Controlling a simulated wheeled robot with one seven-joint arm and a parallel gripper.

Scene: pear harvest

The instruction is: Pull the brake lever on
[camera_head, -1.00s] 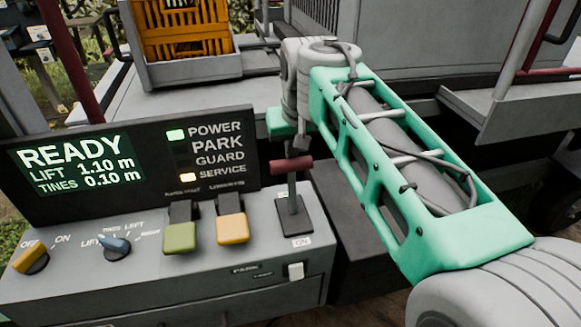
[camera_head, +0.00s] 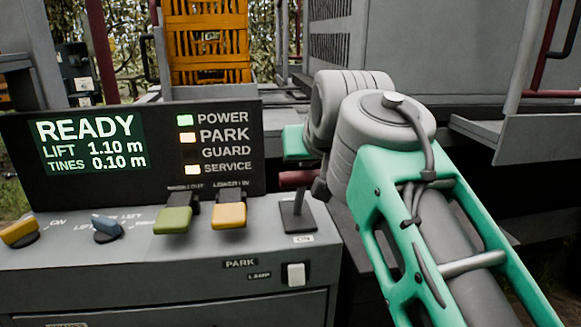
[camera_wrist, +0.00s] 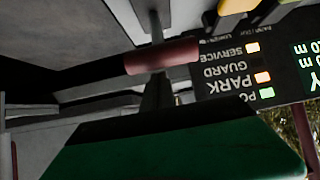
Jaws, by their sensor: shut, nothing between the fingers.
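The brake lever is a dark stalk with a dark red cross grip (camera_head: 297,180), standing in a dark base plate at the right end of the grey console. A label by the plate's front edge reads ON. My gripper (camera_head: 293,141) shows as a green part just behind and above the grip, its fingertips hidden by my wrist. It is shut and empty. In the wrist view the red grip (camera_wrist: 162,56) and stalk show upside down, with the green gripper body (camera_wrist: 180,150) close below. I cannot tell whether they touch.
The display (camera_head: 90,142) reads READY, and the POWER, PARK and SERVICE lamps are lit; GUARD is dark. Green (camera_head: 173,220) and yellow (camera_head: 229,215) paddles stand left of the lever. An orange crate (camera_head: 205,45) stands behind the console.

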